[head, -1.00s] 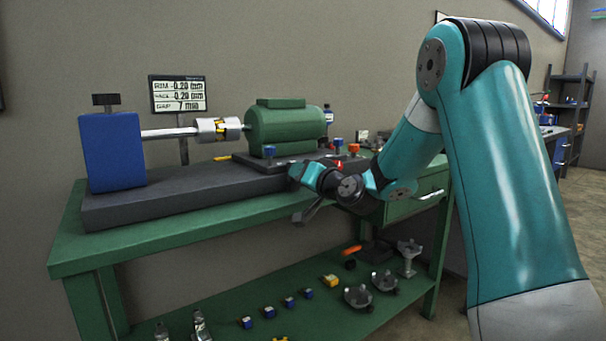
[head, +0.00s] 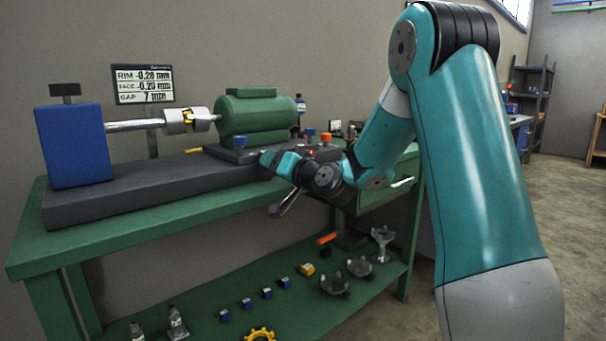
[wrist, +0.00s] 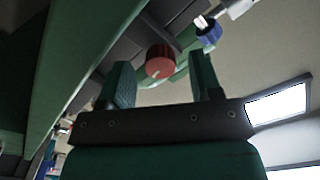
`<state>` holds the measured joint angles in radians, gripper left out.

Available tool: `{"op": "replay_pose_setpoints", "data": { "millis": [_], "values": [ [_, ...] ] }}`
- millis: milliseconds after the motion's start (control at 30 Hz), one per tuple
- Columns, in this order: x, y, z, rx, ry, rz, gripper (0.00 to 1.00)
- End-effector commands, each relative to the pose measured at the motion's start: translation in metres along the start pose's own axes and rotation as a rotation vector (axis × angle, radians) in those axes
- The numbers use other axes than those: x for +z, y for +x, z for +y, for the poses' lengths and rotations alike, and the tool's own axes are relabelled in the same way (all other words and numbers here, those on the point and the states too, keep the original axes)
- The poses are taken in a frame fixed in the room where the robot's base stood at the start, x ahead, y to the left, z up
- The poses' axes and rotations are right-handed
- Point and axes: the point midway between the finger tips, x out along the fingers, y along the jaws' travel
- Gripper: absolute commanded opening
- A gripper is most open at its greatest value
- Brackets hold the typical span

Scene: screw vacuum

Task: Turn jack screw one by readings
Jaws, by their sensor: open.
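A green motor (head: 256,113) stands on a dark base (head: 130,186) on the green bench. A blue knob (head: 240,143) and other coloured knobs, including an orange one (head: 325,138), sit around its foot; I cannot tell which is jack screw one. The readout (head: 143,84) shows RIM -0.20 mm, FACE -0.20 mm and GAP 7 mm. My gripper (head: 268,159) is beside the base's front edge, below the motor. In the wrist view my gripper (wrist: 162,80) is open, with a red knob (wrist: 160,60) seen beyond and between its fingers. A blue knob (wrist: 208,32) is farther off.
A blue block (head: 75,145) at the left carries a shaft (head: 134,125) toward the coupling (head: 186,121). The lower shelf (head: 200,330) holds small blue blocks, clamps and a yellow ring (head: 260,335). Open floor (head: 560,210) lies at the right.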

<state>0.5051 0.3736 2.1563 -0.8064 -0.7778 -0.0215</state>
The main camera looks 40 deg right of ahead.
Motion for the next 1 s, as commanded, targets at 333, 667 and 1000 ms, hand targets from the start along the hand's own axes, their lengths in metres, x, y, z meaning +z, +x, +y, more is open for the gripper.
{"op": "replay_pose_setpoints", "data": {
  "millis": [333,667,1000],
  "values": [
    [0.001,-0.085,0.004,0.007,0.001,0.006,0.58],
    [0.002,-0.148,0.003,-0.001,-0.006,0.010,0.58],
    [0.000,-0.161,0.000,0.000,-0.001,0.002,0.58]
  ]
}}
